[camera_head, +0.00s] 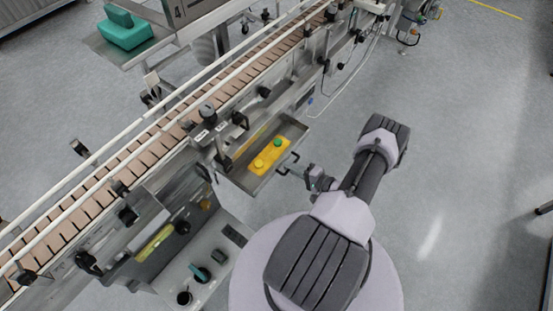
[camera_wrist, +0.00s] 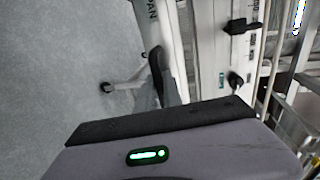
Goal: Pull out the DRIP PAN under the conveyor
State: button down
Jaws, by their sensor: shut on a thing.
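The drip pan (camera_head: 245,179) is a shallow grey metal tray that juts out from under the conveyor (camera_head: 150,153) toward my arm in the head view. A yellow piece with green and yellow round tops (camera_head: 267,157) lies in it. A dark bar handle (camera_head: 293,160) is on the pan's front. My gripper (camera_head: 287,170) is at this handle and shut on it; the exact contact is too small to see. In the wrist view, the pan's front (camera_wrist: 153,12) shows the letters "PAN", with the dark handle (camera_wrist: 156,62) beside my fingers.
A machine housing with knobs (camera_head: 200,270) stands left of my base. A teal object (camera_head: 125,31) rests on a panel beyond the conveyor. Cables (camera_head: 345,85) hang along the conveyor's right side. The grey floor to the right is clear.

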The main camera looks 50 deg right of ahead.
jog(key=shift+f+v, duration=0.2)
jog(key=shift+v, duration=0.7)
jog(key=shift+f+v, duration=0.2)
jog(key=shift+v, duration=0.75)
jog(key=shift+f+v, duration=0.15)
jog(key=shift+v, duration=0.75)
jog(key=shift+s+d, duration=0.1)
jog(key=c, duration=1.8)
grip_release()
jog(key=shift+o, duration=0.2)
jog(key=p+v, duration=0.3)
jog(key=v, duration=1.4)
jog(key=shift+s, duration=0.2)
jog(key=shift+d, duration=0.1)
